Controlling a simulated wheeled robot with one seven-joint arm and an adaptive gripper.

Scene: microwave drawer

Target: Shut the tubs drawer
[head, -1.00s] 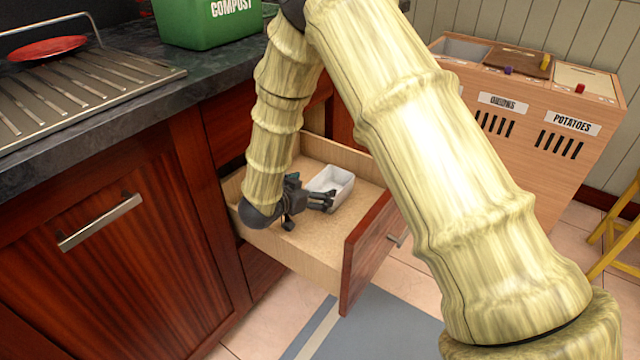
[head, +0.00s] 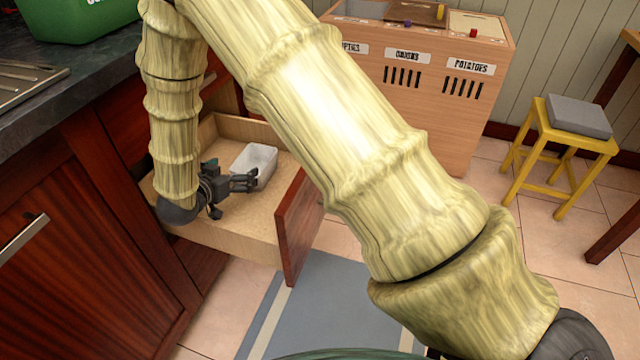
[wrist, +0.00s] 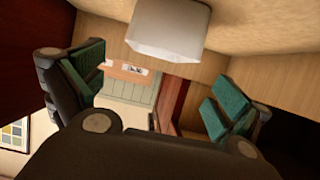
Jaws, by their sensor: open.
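The tubs drawer (head: 240,241) is pulled out from the dark wood cabinet, with a light wooden box and a reddish front panel (head: 297,225). A white tub (head: 254,163) sits inside it, toward the back; it also shows in the wrist view (wrist: 168,35). My gripper (head: 252,181) is over the drawer's interior, pointing right, with its fingers close to the tub. In the wrist view the green-padded fingers are spread apart with nothing between them. I cannot tell whether a finger touches the tub. My arm hides part of the cabinet and drawer.
A wooden vegetable bin (head: 420,85) stands behind, right of the drawer. A yellow stool (head: 560,150) with a grey seat is at the right. A grey-blue mat (head: 325,310) lies on the tiled floor in front. The dark countertop (head: 60,100) is at the left.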

